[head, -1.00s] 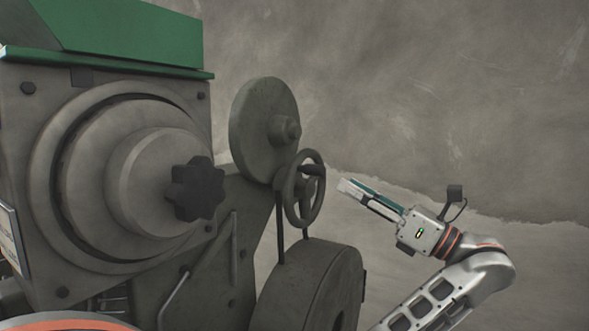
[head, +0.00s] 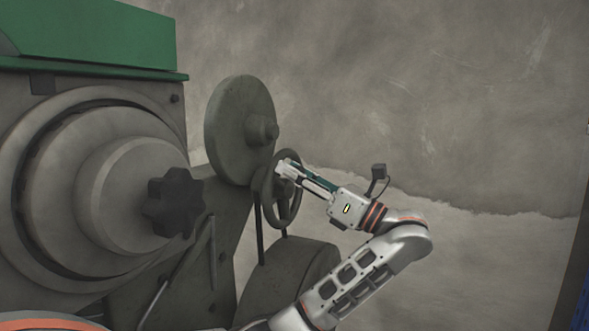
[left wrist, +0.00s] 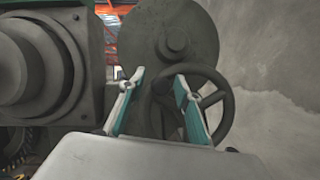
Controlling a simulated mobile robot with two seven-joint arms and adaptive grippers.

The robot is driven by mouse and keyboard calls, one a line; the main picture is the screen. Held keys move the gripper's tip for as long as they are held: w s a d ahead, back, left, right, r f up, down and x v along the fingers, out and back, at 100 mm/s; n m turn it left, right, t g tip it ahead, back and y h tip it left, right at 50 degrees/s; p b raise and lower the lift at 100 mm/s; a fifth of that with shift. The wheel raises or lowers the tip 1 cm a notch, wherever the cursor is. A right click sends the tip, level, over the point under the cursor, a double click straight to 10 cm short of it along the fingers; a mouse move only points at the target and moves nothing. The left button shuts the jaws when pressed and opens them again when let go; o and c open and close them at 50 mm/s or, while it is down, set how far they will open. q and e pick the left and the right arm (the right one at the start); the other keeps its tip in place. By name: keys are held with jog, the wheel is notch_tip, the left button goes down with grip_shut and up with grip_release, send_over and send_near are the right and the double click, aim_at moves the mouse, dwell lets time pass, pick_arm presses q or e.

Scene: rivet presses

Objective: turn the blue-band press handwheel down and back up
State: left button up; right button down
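A dark spoked handwheel (head: 268,205) stands on the side of a grey press (head: 95,190) with a green top. No blue band shows on the visible part of this press. My left gripper (head: 286,168) is at the upper part of the wheel and hides some of its rim. In the left wrist view the handwheel (left wrist: 228,105) lies ahead, and the two fingers are spread apart. A dark part of the wheel, seemingly its handle, shows between them; contact cannot be told. My right gripper is not in view.
A round grey disc (head: 232,130) sits just above and behind the handwheel. A large dark drum (head: 285,275) is below it. A black star knob (head: 174,203) sticks out at the left. Bare wall and free room lie to the right.

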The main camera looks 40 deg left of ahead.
pick_arm(q)
grip_shut()
